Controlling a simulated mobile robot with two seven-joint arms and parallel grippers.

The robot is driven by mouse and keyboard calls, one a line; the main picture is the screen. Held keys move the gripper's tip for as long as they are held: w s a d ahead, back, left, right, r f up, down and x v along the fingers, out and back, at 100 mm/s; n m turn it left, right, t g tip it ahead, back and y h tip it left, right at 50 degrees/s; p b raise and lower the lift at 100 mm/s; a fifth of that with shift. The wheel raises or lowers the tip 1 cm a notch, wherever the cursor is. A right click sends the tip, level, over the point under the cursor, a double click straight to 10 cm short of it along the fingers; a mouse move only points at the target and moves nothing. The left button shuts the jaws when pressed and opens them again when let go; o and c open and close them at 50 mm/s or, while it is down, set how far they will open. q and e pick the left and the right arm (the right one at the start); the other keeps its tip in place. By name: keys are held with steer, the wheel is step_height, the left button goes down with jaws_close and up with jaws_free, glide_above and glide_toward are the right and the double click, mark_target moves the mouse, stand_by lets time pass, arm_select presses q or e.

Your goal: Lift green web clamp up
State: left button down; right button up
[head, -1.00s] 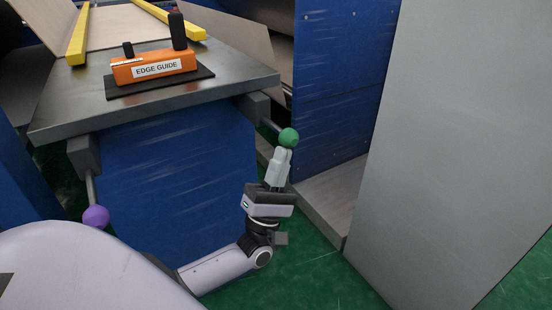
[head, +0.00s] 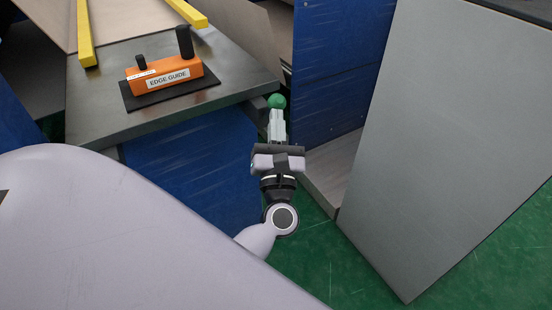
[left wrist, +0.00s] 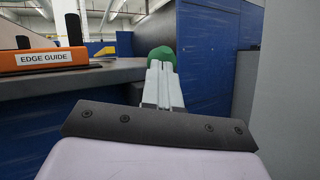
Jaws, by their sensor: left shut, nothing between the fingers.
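The green web clamp shows as a green ball knob (head: 277,101) at the right corner of the blue machine, just below the edge of its grey top. My left gripper (head: 276,112) is shut and empty, with its fingertips right at the underside of the knob. The left wrist view shows the knob (left wrist: 162,57) just beyond the tips of the closed fingers (left wrist: 160,68), which hide its lower part. I cannot tell whether they touch. The knob's lever is mostly hidden. My right gripper is not in view.
An orange edge guide (head: 164,78) sits on a black plate on the grey tabletop (head: 100,107), with yellow bars (head: 86,35) behind. A large grey panel (head: 440,130) stands close to the right of my left arm. Blue panels (head: 340,65) stand behind; green floor lies below.

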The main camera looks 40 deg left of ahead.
arm_select(q)
steer(key=shift+w+a+r+p, duration=0.15)
steer(key=shift+a+r+p, duration=0.25)
steer(key=shift+r, duration=0.25)
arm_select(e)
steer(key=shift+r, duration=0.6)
arm_select(q)
steer(key=shift+a+r, duration=0.1)
steer(key=shift+r, duration=0.15)
steer(key=shift+f, duration=0.15)
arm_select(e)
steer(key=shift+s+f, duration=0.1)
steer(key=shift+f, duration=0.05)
